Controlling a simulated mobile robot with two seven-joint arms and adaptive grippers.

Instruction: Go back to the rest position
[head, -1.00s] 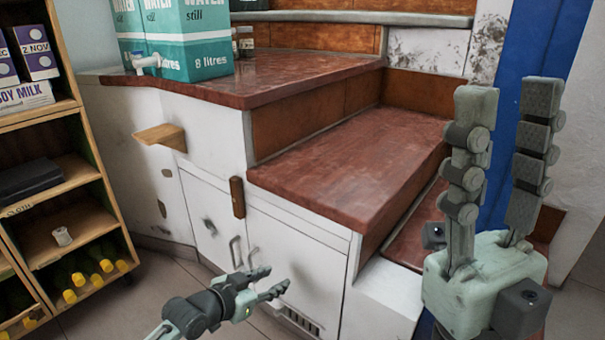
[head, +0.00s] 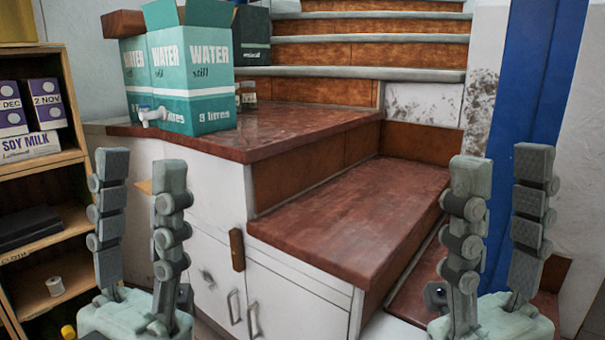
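My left gripper (head: 140,225) stands upright at the lower left, in front of the shelf's edge and the white cabinet. Its two fingers are apart with nothing between them. My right gripper (head: 497,230) stands upright at the lower right, in front of the steps and the blue wall strip. Its fingers are also apart and empty. Both grippers point up at about the same height.
A red-topped stepped counter (head: 345,200) with white cabinet doors fills the middle. Teal water boxes (head: 190,75) stand on its upper level. A wooden shelf (head: 72,200) with soy milk cartons (head: 30,120) is at the left. Stairs (head: 370,45) rise behind.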

